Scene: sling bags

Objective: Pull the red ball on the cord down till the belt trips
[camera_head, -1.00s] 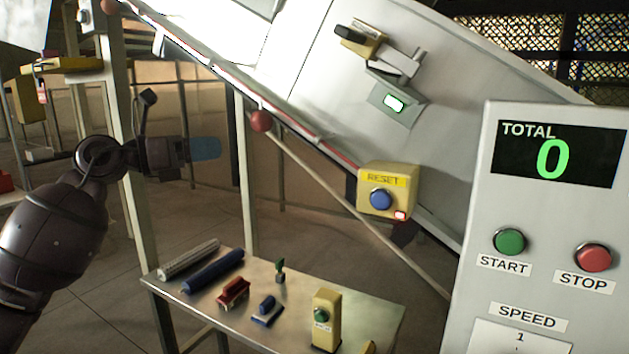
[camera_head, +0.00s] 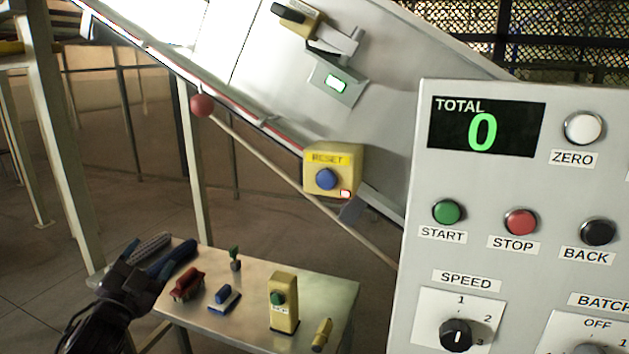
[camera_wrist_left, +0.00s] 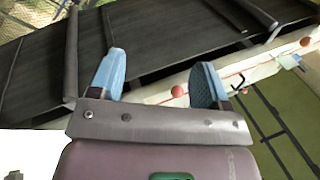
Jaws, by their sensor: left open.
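A red ball (camera_head: 202,105) hangs at the lower edge of the sloping conveyor, on a thin red cord (camera_head: 262,143) that runs along that edge. In the left wrist view a red ball (camera_wrist_left: 177,91) shows beyond and between the fingers, and another red ball (camera_wrist_left: 305,41) sits farther right along the cord. My left gripper (camera_head: 147,258) is at the lower left in the head view, below the ball and apart from it, over the bench's left end. Its blue-tipped fingers (camera_wrist_left: 157,78) are spread in the left wrist view, with nothing held. My right gripper is not in view.
The yellow RESET box (camera_head: 333,170) has a blue button and a lit red lamp. The control panel (camera_head: 400,320) reads TOTAL 0. A frame leg (camera_head: 192,175) stands below the ball.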

